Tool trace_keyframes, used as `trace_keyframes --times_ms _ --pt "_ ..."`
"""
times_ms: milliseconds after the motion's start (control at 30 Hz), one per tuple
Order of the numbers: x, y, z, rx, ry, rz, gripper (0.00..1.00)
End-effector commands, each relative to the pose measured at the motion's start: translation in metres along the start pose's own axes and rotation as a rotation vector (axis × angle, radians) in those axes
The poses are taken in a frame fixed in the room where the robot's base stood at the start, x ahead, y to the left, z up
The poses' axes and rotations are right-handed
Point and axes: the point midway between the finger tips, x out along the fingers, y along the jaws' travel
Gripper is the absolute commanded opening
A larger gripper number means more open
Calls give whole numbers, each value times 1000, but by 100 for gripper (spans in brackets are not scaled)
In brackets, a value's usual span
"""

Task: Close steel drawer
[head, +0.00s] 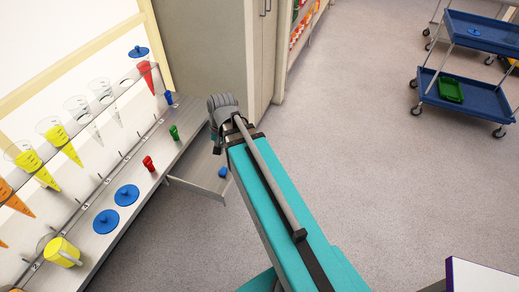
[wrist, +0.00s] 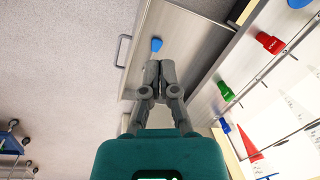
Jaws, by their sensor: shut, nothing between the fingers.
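The steel drawer (head: 203,163) stands pulled out from under the shelf in the head view, partly hidden by my arm. In the wrist view the drawer (wrist: 182,35) fills the top middle, with its bar handle (wrist: 123,50) on the left side. A small blue object (wrist: 156,44) shows within the drawer's outline; it also appears in the head view (head: 222,172). My gripper (wrist: 160,64) is shut and empty, and its tips overlap the drawer in the wrist view. Whether they touch it I cannot tell. I cannot make out the fingertips in the head view.
A tall cabinet (head: 208,45) stands beyond. Open floor lies right, with a blue cart (head: 470,95).

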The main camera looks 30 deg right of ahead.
Motion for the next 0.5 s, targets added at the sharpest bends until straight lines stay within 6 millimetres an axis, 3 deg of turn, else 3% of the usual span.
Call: trace_keyframes --times_ms 33,500 --pt "19 9 -14 75 0 -24 0" --pt "86 81 -99 757 -45 -255 0"
